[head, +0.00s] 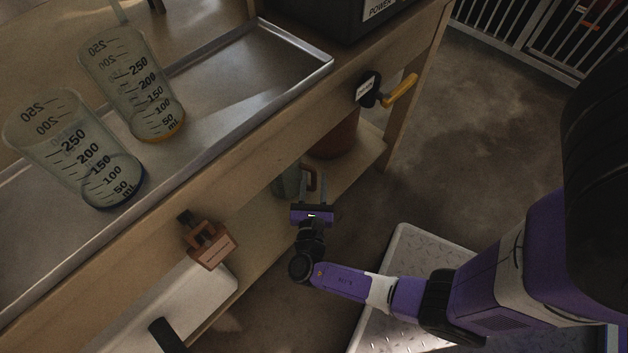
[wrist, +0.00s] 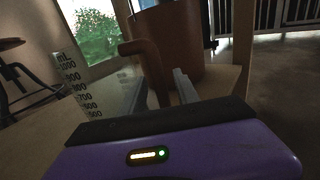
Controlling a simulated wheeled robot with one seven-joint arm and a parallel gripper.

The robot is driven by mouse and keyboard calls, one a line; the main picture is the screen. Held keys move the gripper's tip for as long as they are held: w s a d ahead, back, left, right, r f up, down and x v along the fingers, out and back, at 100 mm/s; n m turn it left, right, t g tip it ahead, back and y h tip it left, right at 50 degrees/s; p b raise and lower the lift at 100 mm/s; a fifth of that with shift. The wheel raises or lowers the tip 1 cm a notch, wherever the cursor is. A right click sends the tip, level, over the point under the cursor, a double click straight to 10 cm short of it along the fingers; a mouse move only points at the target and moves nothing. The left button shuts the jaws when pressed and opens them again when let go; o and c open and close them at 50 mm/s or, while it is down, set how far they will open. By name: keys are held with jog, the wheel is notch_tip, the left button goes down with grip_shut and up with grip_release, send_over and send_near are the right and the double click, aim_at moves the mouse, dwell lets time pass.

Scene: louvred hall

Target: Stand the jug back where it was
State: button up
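The jug (wrist: 95,85) is translucent with mL markings and a brown handle (wrist: 143,48). In the head view the jug (head: 287,182) is partly hidden under the bench edge, at the lower shelf. It looks upright; its base is hidden. My gripper (head: 310,188) is at the handle side of the jug. In the wrist view my gripper (wrist: 168,92) has its two grey fingers apart, one on each side of the handle. A small gap shows beside the handle, so the fingers look open around it.
A brown pot (wrist: 172,48) stands close behind the jug on the lower shelf (head: 365,150). Above are the bench tray (head: 290,50) and two measuring beakers (head: 75,155) (head: 130,85). A yellow-handled valve (head: 400,90) and brown clamp (head: 209,243) project from the bench front.

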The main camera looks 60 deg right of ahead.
jog(key=shift+r, duration=0.3)
jog(key=p+v, duration=0.4)
jog(key=v, duration=0.8)
jog(key=s+f+m+g+y, duration=0.2)
jog(key=s+f+m+y, duration=0.25)
jog(key=s+f, duration=0.25)
jog(key=s+a+m+y, duration=0.5)
jog(key=a+y, duration=0.2)
jog(key=y, duration=0.1)
jog(key=a+r+m+t+y, duration=0.1)
jog(key=r+m+t, duration=0.3)
jog(key=r, duration=1.3)
jog(key=a+r+m+t+y, duration=0.2)
jog(key=r+m+t, duration=0.3)
jog(key=r, duration=1.3)
jog(key=m+y, duration=0.1)
jog(key=m, duration=0.3)
jog(key=shift+a+t, duration=0.3)
jog(key=shift+r, duration=0.2)
